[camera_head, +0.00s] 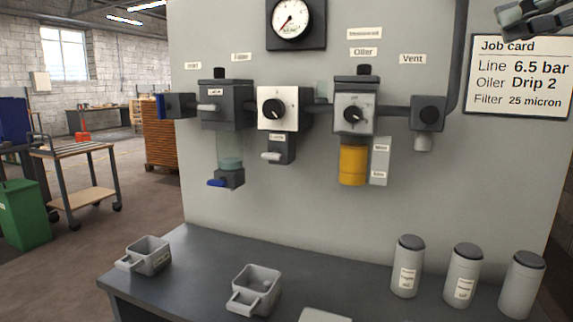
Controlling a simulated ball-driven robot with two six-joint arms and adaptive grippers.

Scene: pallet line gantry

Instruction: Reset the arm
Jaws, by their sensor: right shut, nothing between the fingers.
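My right gripper (528,18) shows at the top right corner, partly cut off by the picture edge. It is shut and holds nothing. My left gripper is not in view.
The panel carries a gauge (291,18), a filter unit (228,105), a white dial (278,108), an oiler (353,110) and a vent (427,113). On the dark bench (210,262) stand two grey cups (150,256) (255,290) and three lidded bottles (407,268).

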